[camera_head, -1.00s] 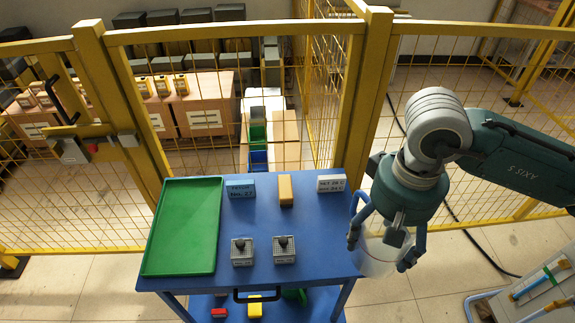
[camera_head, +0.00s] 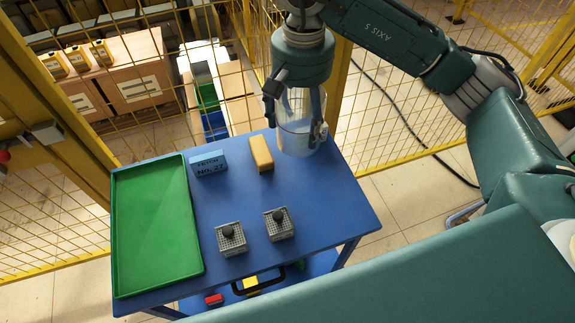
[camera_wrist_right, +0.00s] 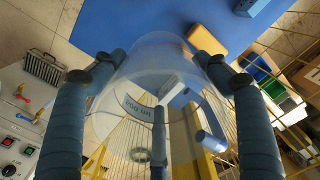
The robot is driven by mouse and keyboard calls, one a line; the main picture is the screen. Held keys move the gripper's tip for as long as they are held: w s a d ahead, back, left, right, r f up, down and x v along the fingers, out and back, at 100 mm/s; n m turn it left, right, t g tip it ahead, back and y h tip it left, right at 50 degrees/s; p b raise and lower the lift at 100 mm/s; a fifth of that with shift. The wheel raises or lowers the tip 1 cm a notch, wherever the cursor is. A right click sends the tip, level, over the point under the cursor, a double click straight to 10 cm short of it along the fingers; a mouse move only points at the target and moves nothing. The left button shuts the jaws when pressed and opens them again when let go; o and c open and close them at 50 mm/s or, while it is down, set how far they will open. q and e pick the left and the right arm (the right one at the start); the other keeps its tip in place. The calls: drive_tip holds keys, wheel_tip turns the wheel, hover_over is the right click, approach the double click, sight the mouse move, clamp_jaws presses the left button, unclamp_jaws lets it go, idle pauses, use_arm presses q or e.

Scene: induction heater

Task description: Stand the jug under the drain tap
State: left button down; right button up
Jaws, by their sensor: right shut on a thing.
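The clear jug (camera_head: 298,128) is in my right gripper (camera_head: 295,116), over the back right corner of the blue trolley top. The gripper's fingers close around its sides. Whether its base touches the top I cannot tell. A panel with red and blue taps (camera_wrist_right: 22,100) is at the left of that view; which is the drain tap I cannot tell. My left gripper is out of view.
The blue trolley (camera_head: 300,185) bears a green tray (camera_head: 155,230), a blue labelled block (camera_head: 209,164), a yellow block (camera_head: 261,153) and two grey gridded blocks (camera_head: 231,238) with dark knobs. Yellow mesh fencing (camera_head: 390,110) stands behind. The trolley's right front is bare.

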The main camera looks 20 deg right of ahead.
wheel_tip(320, 180, down, 7)
drive_tip(key=shift+s+d+p, duration=0.1)
drive_tip(key=shift+s+p, duration=0.05)
drive_tip(key=shift+p, duration=0.45)
wheel_tip(320, 180, down, 7)
drive_tip(key=shift+f+p, duration=0.2)
drive_tip(key=shift+p, duration=0.45)
drive_tip(key=shift+f, duration=0.4)
drive_tip(key=shift+w, duration=0.2)
drive_tip(key=shift+f, duration=0.2)
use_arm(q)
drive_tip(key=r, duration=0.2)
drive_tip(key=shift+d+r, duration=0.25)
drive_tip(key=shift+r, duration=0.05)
use_arm(e)
drive_tip(key=o, duration=1.2)
